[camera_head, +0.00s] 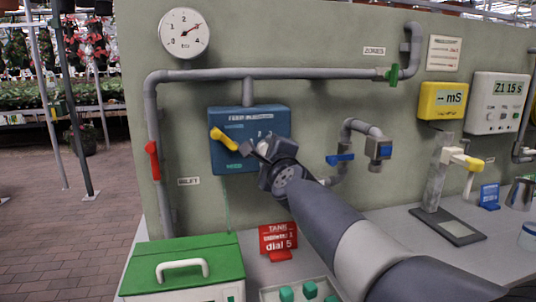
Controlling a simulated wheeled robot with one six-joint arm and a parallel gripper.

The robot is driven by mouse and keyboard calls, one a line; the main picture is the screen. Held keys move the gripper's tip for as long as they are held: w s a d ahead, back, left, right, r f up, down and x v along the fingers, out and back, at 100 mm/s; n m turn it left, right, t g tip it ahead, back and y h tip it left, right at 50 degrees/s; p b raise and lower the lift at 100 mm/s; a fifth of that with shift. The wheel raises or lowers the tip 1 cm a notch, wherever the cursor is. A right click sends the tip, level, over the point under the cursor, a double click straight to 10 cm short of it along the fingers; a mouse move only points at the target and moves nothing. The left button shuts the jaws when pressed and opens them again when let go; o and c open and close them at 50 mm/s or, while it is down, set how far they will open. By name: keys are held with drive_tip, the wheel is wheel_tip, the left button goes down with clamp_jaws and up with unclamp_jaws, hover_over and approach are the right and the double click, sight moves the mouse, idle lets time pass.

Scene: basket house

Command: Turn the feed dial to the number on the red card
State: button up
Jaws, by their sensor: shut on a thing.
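The blue feed box (220,160) is fixed to the grey-green wall, with a yellow lever (223,139) on its left part. My gripper (257,146) is at the right half of the box front, shut on the feed dial. The gripper hides the dial almost wholly, so I cannot read its setting; small marks show just above the fingers. The red card (278,238) stands on the bench below the box and reads "TANK" and "dial 5", with a blurred middle line.
A green-lidded box (185,265) stands front left, beside a tray with green pieces (300,292). A grey pipe (290,73) with a red lever (153,160) frames the feed box. A blue-handled tap (341,158) is to its right. My arm crosses the bench at lower right.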

idle(0.3)
drive_tip(key=o, duration=1)
drive_tip(key=v, duration=1)
drive_tip(key=shift+s+p, duration=0.35)
drive_tip(key=shift+w+d, duration=0.1)
